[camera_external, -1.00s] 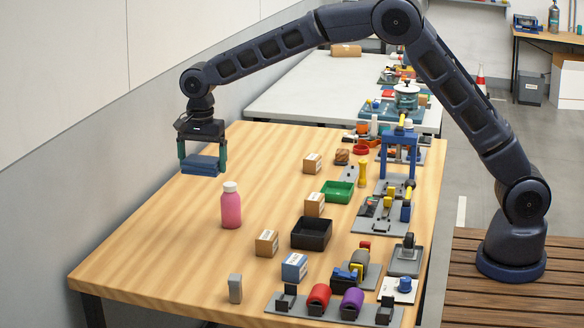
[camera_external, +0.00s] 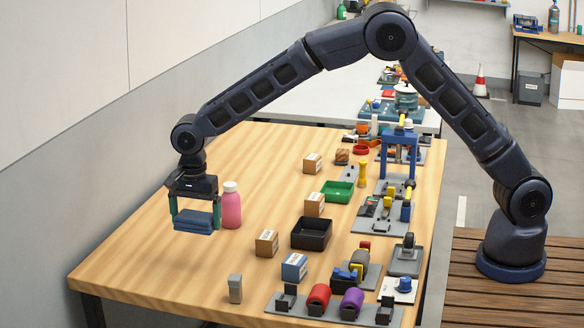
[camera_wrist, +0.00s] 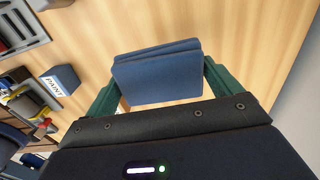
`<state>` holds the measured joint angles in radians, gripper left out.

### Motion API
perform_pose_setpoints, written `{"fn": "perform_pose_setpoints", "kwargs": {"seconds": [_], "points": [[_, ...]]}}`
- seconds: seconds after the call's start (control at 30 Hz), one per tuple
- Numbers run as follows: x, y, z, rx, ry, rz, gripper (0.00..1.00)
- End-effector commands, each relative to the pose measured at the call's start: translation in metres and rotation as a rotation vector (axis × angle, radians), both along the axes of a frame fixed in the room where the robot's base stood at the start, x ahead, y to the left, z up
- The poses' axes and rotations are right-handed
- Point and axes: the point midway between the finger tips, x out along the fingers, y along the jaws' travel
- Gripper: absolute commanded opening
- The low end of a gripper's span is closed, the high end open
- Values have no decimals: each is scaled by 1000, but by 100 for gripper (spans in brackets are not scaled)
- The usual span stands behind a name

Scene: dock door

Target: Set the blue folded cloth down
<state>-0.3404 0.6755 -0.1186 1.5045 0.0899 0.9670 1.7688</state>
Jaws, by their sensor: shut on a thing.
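The blue folded cloth (camera_external: 194,221) is held between the two green fingers of my gripper (camera_external: 195,217), over the left part of the wooden table. In the wrist view the cloth (camera_wrist: 160,75) fills the space between the fingers, with its folded layers showing. My gripper (camera_wrist: 158,90) is shut on it. I cannot tell exactly how high the cloth is above the table. A pink bottle (camera_external: 231,208) with a white cap stands upright just right of the gripper in the external view.
The wooden table (camera_external: 150,265) is bare in front of and left of the cloth. A black tray (camera_external: 311,234), a green tray (camera_external: 337,192), several small boxes and a grey block (camera_external: 235,288) stand to the right. A grey wall (camera_external: 60,190) runs along the left side.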

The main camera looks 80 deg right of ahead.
Motion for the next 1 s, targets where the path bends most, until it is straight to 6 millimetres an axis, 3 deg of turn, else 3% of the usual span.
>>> {"fn": "perform_pose_setpoints", "kwargs": {"seconds": [0.1, 0.3, 0.57, 0.8, 1.0], "points": [[0, 0, -27, 0, 2, 0, 68], [0, 0, -57, 0, 2, 1, 68], [0, 0, -71, 0, 1, 1, 68], [0, 0, -103, 0, 2, 1, 68], [0, 0, -106, 0, -1, 1, 68]]}}
